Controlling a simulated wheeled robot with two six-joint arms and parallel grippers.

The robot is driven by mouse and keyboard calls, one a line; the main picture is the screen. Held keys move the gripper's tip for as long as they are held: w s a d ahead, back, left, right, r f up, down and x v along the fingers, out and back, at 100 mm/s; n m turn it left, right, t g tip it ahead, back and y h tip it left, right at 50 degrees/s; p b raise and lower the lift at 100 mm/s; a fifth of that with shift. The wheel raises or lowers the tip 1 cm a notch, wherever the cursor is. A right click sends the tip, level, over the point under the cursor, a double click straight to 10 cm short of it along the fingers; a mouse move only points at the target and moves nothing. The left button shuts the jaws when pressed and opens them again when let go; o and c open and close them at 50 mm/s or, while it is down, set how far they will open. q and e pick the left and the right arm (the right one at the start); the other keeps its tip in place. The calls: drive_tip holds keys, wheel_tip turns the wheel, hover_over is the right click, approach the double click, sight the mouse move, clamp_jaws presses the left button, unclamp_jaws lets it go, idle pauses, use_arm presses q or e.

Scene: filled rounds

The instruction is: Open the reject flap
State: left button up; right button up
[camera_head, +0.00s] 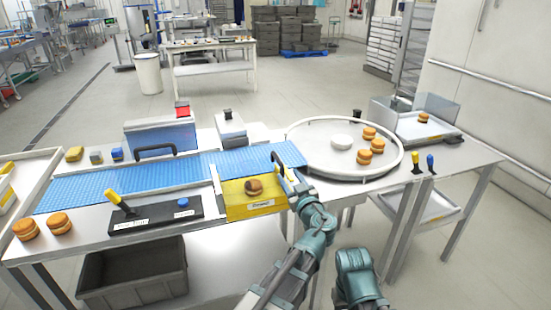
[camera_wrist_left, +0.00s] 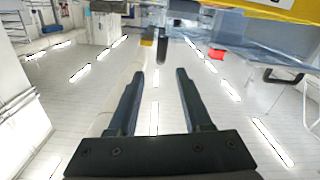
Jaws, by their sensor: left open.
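The yellow reject flap (camera_head: 237,207) is a labelled yellow panel or box side at the front right end of the blue conveyor belt (camera_head: 110,178). A dark brown round (camera_head: 254,187) shows against it. I cannot tell whether the flap stands open or shut. My left gripper (camera_head: 281,170) is beside the flap's right end, near the belt's end, apart from it as far as I can tell. In the left wrist view, the gripper (camera_wrist_left: 159,75) is open with nothing between its fingers; a yellow edge (camera_wrist_left: 285,8) shows at top right.
A round white turntable (camera_head: 310,160) with several filled rounds stands to the right. A black panel (camera_head: 150,222) with a yellow-handled lever (camera_head: 115,200) and blue button (camera_head: 183,203) is at the front left. A grey crate (camera_head: 130,280) sits below. A metal tray (camera_head: 415,127) is at far right.

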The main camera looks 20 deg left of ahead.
sight(274, 153)
use_arm(q)
drive_tip(key=x, duration=1.3)
drive_tip(key=shift+w+a, duration=0.2)
drive_tip(key=shift+a, duration=0.05)
drive_tip(key=shift+c, duration=0.2)
clamp_jaws()
idle(0.8)
